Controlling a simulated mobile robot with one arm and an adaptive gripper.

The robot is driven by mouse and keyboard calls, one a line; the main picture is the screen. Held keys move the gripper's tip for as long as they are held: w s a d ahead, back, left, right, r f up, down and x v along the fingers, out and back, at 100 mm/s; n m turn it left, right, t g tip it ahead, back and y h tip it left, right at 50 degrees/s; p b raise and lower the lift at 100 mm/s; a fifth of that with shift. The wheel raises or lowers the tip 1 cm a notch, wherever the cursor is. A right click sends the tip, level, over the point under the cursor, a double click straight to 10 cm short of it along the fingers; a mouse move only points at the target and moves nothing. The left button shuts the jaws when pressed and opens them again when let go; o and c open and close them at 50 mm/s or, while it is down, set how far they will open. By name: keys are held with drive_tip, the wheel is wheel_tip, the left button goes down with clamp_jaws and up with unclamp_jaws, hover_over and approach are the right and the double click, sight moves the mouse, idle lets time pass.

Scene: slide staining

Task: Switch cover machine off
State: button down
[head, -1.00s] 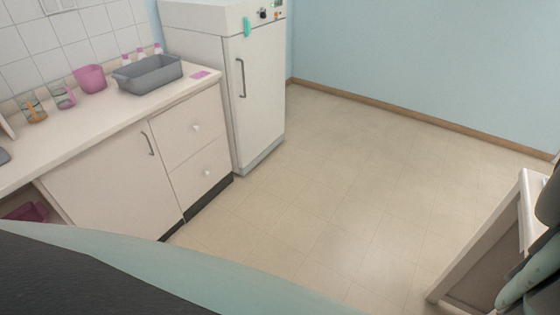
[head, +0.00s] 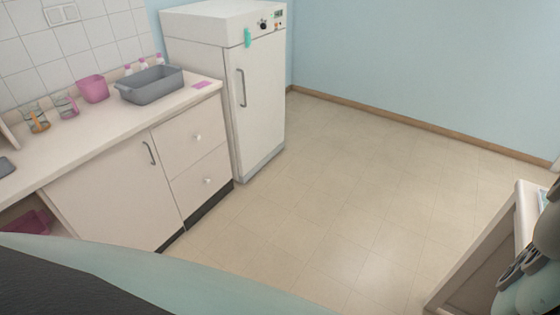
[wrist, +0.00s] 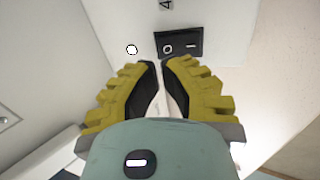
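My gripper (wrist: 159,64) shows in the wrist view, with yellow ribbed fingers and dark inner pads. Its fingertips are almost together, with only a narrow gap and nothing held between them. A black rocker switch (wrist: 179,44) marked O and I is on a white panel (wrist: 215,20) just beyond the fingertips. The fingertips look close below the switch's left half, but I cannot tell whether they touch anything. The whole cover machine is not recognisable in either view.
In the head view, a counter (head: 110,125) with a grey tub (head: 150,84) and pink container (head: 93,88) stands at left, beside a tall white cabinet (head: 262,110). A white-topped table (head: 528,205) is at the right edge, by my arm. The floor (head: 350,190) between is clear.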

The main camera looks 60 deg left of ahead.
drive_tip(key=shift+x, duration=1.2)
drive_tip(key=shift+f, duration=0.1)
drive_tip(key=shift+f, duration=0.1)
drive_tip(key=shift+w+d+f+b, duration=0.15)
drive_tip(key=shift+f+b, duration=0.2)
drive_tip(key=shift+b, duration=0.85)
drive_tip(key=y+b, duration=0.1)
drive_tip(key=b, duration=0.1)
drive_tip(key=shift+w+f+b, duration=0.1)
drive_tip(key=shift+f+b, duration=0.15)
drive_tip(key=shift+b, duration=0.15)
drive_tip(key=shift+r+p, duration=0.4)
drive_tip(key=shift+p, duration=0.1)
drive_tip(key=shift+s+a+r+p, duration=0.15)
drive_tip(key=shift+a+p, duration=0.25)
drive_tip(key=shift+p, duration=0.45)
drive_tip(key=shift+s+a+p, duration=0.25)
drive_tip(key=shift+a+p, duration=0.15)
drive_tip(key=shift+p, duration=0.45)
